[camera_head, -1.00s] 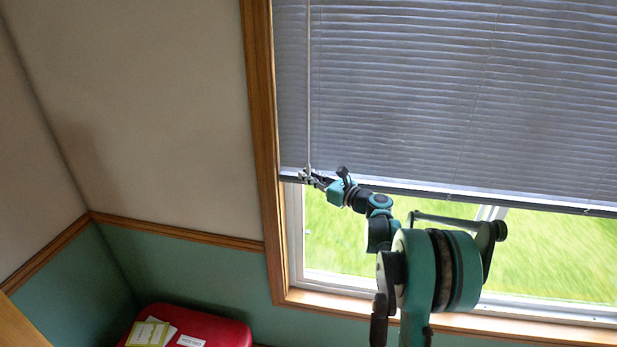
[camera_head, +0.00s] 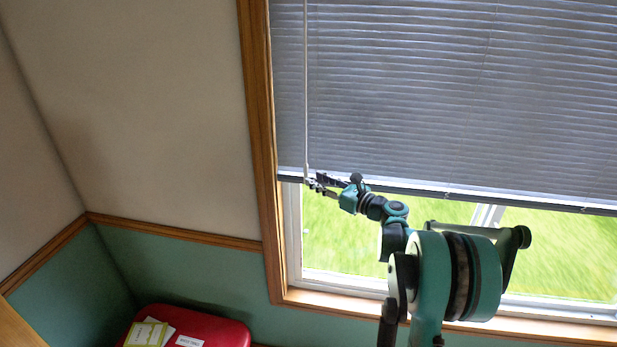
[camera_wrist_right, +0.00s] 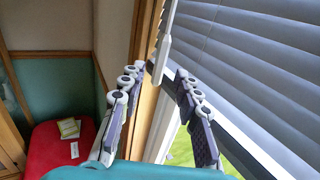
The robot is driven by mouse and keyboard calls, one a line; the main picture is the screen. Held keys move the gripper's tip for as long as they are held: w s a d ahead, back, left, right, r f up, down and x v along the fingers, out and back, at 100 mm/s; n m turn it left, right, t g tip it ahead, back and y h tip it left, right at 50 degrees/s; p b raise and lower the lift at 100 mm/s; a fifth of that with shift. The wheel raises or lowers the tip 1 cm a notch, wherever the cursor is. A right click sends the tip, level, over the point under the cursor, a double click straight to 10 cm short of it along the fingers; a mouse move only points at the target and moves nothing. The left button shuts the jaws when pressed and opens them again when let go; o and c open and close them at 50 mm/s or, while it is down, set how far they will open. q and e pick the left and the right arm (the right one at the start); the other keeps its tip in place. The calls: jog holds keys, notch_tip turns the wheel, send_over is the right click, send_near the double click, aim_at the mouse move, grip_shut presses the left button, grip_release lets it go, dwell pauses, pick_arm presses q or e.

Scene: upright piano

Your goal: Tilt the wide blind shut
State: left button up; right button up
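The wide blind (camera_head: 450,90) hangs over the upper part of the window. Its grey-blue slats lie close together, with thin light lines between some. A thin pale tilt wand (camera_head: 306,90) hangs along its left side to the bottom rail. My right gripper (camera_head: 314,182) is at the wand's lower end. In the right wrist view the gripper (camera_wrist_right: 156,78) has its fingers spread, and the wand's lower end (camera_wrist_right: 161,60) shows between the fingertips, apart from both. The blind's slats (camera_wrist_right: 260,70) are just right of the fingers. My left gripper is not in view.
The wooden window frame (camera_head: 260,130) runs down just left of the wand. The sill (camera_head: 340,303) is below, with bare glass and grass beyond. A red object (camera_head: 222,325) with papers on it is at the lower left.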

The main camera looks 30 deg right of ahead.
jog(key=v, duration=0.7)
dwell(0.3)
jog(key=s+a+f+n+g+h+b, duration=0.1)
jog(key=s+a+f+n+g+b, duration=0.35)
jog(key=a, duration=0.65)
jog(key=s+a+f+n+g+h+b, duration=0.1)
jog(key=s+a+f+n+g+b, duration=0.15)
jog(key=s+a+f+n, duration=0.6)
jog(key=s+a+f+n+g+h+b, duration=0.1)
jog(key=s+f+n+h+b, duration=0.1)
jog(key=s+f+n, duration=0.3)
jog(key=s+a+f+n+g+h+b, duration=0.1)
jog(key=s+a+f+n+h+b, duration=0.1)
jog(key=s+f+n, duration=0.3)
jog(key=s+n+h, duration=0.1)
jog(key=s+n, duration=0.3)
jog(key=n, duration=0.4)
jog(key=shift+a+f, duration=0.3)
jog(key=shift+f, duration=0.05)
